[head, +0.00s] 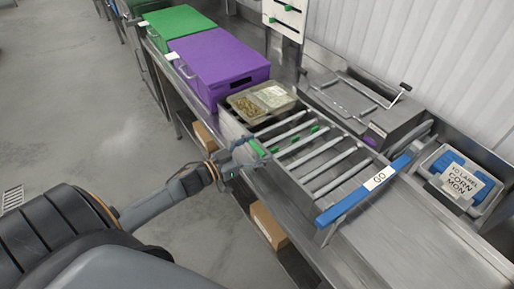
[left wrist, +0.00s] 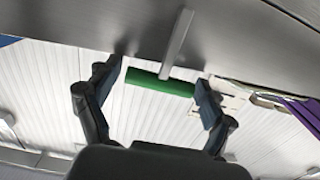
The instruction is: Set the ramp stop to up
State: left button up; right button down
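The ramp is a row of metal rollers (head: 328,163) on the steel counter. A green handle (head: 257,148) sits at its near left edge, and I take it to be the ramp stop's handle. In the left wrist view, a green bar (left wrist: 160,83) on a grey rod (left wrist: 177,45) lies lengthwise between my fingertips. My left gripper (head: 248,158) is open at the green handle, its fingers (left wrist: 154,85) spread to either side of the bar. I cannot tell whether they touch it. My right gripper is in neither view.
A clear tub (head: 272,95) stands at the ramp's far left end, beside a purple box (head: 218,62) and a green box (head: 178,25). A blue labelled bar (head: 345,204) crosses the ramp's right end. A grey machine (head: 365,108) stands behind. The right counter (head: 400,250) is clear.

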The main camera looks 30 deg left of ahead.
pick_arm(q)
jog(key=c, duration=0.9)
jog(key=shift+o, duration=0.2)
notch_tip(320, 180, up, 3)
jog(key=p, duration=0.2)
jog(key=shift+p, duration=0.35)
jog(key=shift+w+f, duration=0.1)
jog(key=o, duration=1.6)
jog(key=shift+f, duration=0.1)
